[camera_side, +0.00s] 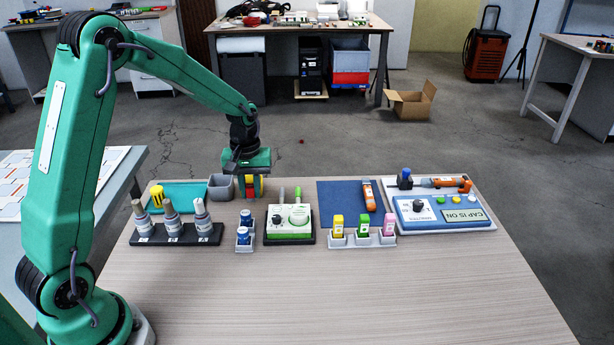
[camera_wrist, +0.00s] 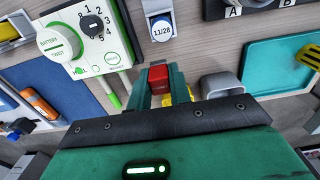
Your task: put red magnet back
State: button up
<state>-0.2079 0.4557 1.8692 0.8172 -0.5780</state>
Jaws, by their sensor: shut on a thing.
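My gripper (camera_side: 249,188) is at the back edge of the table, right of the grey open holder (camera_side: 221,187). In the wrist view its green fingers (camera_wrist: 162,85) are shut on the red magnet (camera_wrist: 159,75), a small red block. The magnet shows as a red patch (camera_side: 249,183) between the fingers in the side view. Some yellow shows beside it, partly hidden by the fingers. Whether its underside touches the table I cannot tell. A teal tray (camera_side: 185,186) with a yellow piece (camera_side: 157,195) in it lies left of the grey holder.
A black rack (camera_side: 175,237) with several grey bottles stands in front of the tray. The table's front is clear.

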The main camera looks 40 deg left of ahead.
aim_at(248, 200)
jog(key=shift+w+a+f, duration=0.2)
jog(key=shift+a+f, duration=0.25)
jog(key=shift+a, duration=0.25)
jog(key=shift+w+a+f, duration=0.2)
jog(key=shift+a+f, duration=0.2)
jog(key=shift+a, duration=0.3)
jog(key=shift+f, duration=0.1)
jog(key=shift+f, duration=1.95)
jog(key=shift+f, duration=0.1)
jog(key=o, duration=0.8)
